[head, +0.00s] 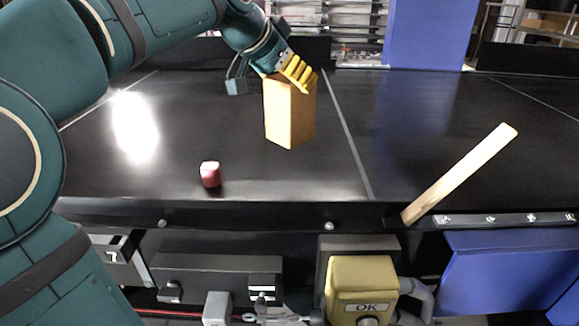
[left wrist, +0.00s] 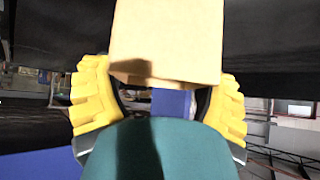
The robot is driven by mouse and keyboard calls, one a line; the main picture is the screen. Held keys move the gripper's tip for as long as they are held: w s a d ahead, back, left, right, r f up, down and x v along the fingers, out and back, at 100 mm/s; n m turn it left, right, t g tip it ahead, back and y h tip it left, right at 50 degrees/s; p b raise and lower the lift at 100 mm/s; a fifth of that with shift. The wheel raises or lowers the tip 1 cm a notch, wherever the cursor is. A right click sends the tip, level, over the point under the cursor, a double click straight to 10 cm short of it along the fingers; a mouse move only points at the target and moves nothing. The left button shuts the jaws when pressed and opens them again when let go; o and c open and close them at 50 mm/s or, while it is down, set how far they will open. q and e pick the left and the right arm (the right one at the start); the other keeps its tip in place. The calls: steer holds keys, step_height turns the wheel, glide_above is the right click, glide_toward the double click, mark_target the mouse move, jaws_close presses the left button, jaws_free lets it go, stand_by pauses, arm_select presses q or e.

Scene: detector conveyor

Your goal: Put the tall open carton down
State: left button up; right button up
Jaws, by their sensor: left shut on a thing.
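The tall open carton (head: 288,113) is tan and stands upright, or nearly so, over the left part of the black conveyor belt (head: 250,180). I cannot tell whether its base touches the belt. My left gripper (head: 297,74), with yellow fingers, is shut on the carton at its top edge. In the left wrist view the carton (left wrist: 168,40) fills the top middle, with the yellow fingers of the left gripper (left wrist: 160,98) on either side. The carton's inside is hidden in the head view. My right gripper does not show.
A small red and white block (head: 210,175) lies on the belt at the front left. A wooden bar (head: 460,173) slants at the right front edge. A blue panel (head: 430,35) rises behind. A yellow OK button box (head: 362,288) sits below the front edge.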

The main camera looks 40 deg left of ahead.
mark_target(289, 105)
arm_select(q)
step_height(289, 105, down, 5)
steer(key=shift+s+f+b, duration=0.1)
steer(key=shift+f+b, duration=0.05)
steer(key=shift+b, duration=0.6)
steer(key=shift+f+b, duration=0.5)
steer(key=shift+f, duration=1.85)
steer(key=o, duration=1.2)
steer(key=shift+c, duration=0.2)
steer(key=shift+r, duration=0.1)
steer(key=p+v, duration=0.1)
steer(key=v, duration=0.9)
steer(key=shift+s+r, duration=0.25)
steer(key=shift+r, duration=0.05)
steer(key=shift+s+r, duration=0.35)
steer(key=shift+s, duration=0.1)
